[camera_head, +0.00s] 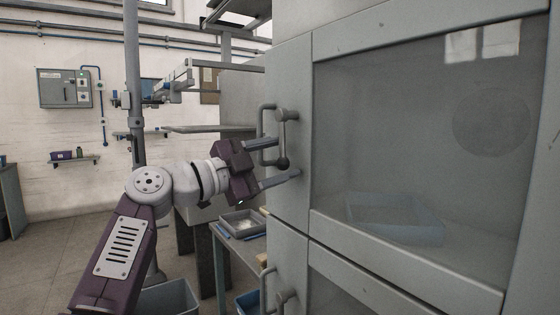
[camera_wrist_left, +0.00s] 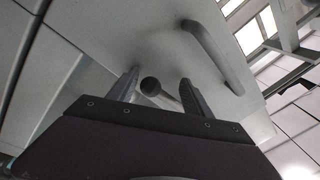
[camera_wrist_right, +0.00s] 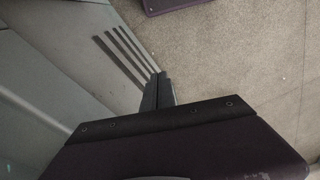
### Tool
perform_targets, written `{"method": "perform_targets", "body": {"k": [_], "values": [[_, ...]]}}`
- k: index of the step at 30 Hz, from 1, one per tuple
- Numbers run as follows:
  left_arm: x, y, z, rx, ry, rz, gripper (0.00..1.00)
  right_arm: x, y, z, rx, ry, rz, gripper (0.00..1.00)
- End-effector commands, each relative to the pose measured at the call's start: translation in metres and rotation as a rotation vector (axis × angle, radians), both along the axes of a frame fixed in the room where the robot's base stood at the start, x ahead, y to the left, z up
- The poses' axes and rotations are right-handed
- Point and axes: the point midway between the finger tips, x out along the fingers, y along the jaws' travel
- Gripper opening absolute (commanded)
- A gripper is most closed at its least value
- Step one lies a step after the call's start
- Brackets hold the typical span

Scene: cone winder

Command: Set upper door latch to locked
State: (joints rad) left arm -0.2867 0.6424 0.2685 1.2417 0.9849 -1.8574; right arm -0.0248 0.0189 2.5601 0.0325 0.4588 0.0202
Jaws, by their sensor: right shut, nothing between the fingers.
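The upper door (camera_head: 318,80) of the grey cabinet has a window and appears closed. Its latch (camera_head: 283,140) is a grey lever that hangs down from a round pivot to a ball end. My left gripper (camera_head: 283,160) is open at the ball end of the lever. In the left wrist view the latch's ball end (camera_wrist_left: 151,87) shows between the two spread fingers of the left gripper (camera_wrist_left: 160,88), nearer one finger; I cannot tell whether they touch. My right gripper (camera_wrist_right: 158,90) is shut and empty, low beside a grey panel and above the floor.
A fixed bar handle (camera_head: 263,135) stands just left of the latch; it also shows in the left wrist view (camera_wrist_left: 215,55). A lower door with its own latch (camera_head: 284,300) is below. A grey tray (camera_head: 242,222) sits on a side table behind my left arm.

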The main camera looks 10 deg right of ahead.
Motion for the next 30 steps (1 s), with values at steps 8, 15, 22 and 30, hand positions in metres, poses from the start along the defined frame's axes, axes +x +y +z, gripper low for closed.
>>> {"method": "perform_targets", "body": {"k": [8,15,22,30], "values": [[-0.008,0.027,-0.013,0.002,-0.002,0.006,0.58,0.000,0.000,-0.027,0.000,0.000,0.000,0.00],[-0.026,0.072,-0.015,0.000,-0.001,0.004,0.58,0.000,0.000,-0.050,0.000,0.000,0.000,0.00],[-0.032,0.084,-0.012,0.001,0.000,-0.001,0.58,0.000,0.000,-0.052,0.000,0.000,0.000,0.00],[-0.040,0.086,-0.004,-0.001,-0.018,0.003,0.58,0.000,0.000,-0.051,0.000,0.000,0.000,0.00]]}}
